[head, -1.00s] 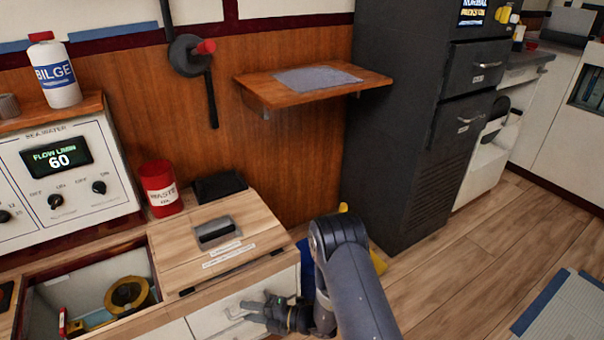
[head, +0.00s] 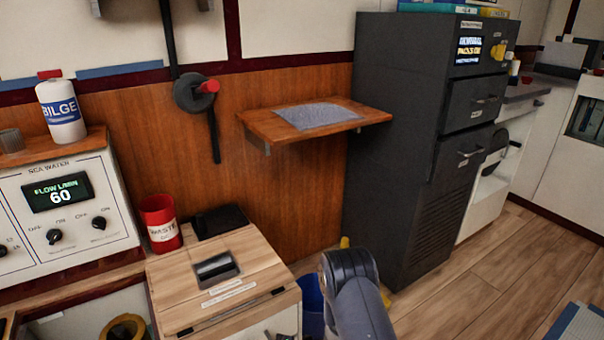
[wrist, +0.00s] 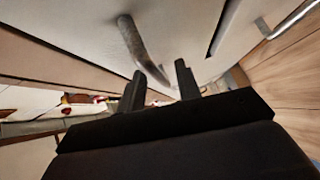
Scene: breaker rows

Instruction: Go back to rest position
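My gripper (wrist: 160,90) shows in the wrist view with its two dark fingers apart and nothing between them. A curved metal handle (wrist: 140,48) on a pale cabinet front lies just beyond the fingertips; I cannot tell whether they touch it. In the head view my arm bends down at the bottom centre, and only a dark bit of the gripper end shows at the bottom edge, in front of the cabinet.
A wooden-topped cabinet (head: 190,290) with a recessed black handle stands beside my arm. A red waste cup (head: 160,232) and a sea water panel (head: 120,215) are at left. A wall shelf (head: 262,127) and a dark tall cabinet (head: 395,150) stand behind.

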